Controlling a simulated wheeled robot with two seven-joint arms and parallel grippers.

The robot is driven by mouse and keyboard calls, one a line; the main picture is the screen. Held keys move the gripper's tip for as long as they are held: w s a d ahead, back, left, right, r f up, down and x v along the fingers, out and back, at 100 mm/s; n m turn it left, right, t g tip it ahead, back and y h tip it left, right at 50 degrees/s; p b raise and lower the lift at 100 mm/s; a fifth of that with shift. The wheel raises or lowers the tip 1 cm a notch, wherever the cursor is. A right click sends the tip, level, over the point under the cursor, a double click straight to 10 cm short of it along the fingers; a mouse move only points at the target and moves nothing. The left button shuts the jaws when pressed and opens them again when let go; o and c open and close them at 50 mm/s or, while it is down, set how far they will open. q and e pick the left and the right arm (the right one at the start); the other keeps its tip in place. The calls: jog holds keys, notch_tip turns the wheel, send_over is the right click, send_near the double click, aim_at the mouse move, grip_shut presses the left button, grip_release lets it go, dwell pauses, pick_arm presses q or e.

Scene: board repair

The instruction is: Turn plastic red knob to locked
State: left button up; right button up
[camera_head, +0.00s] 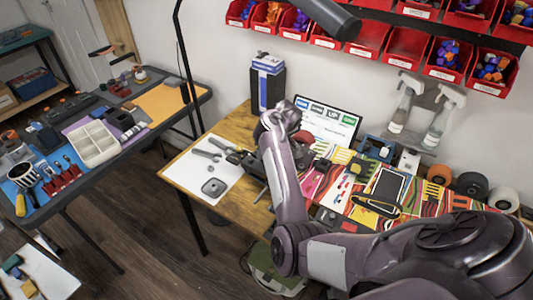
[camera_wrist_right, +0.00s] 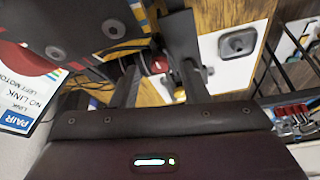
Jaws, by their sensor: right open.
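A small red part (camera_wrist_right: 160,66), which looks like the red knob, shows between the dark fingers of my right gripper (camera_wrist_right: 157,82) in the right wrist view. The fingers stand apart on either side of it; I cannot tell whether they touch it. The knob's turn position is too small to read. In the head view my right arm reaches over the wooden table, and its wrist hides the knob. My left gripper is not in view.
A white mat (camera_head: 203,170) with wrenches lies left of my right wrist. A blue-and-black box (camera_head: 267,82) and a status screen (camera_head: 326,122) stand behind. Tools and tape rolls crowd the right side. Red bins (camera_head: 407,45) hang above.

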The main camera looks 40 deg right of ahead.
jog(key=shift+x, duration=0.8)
grip_shut()
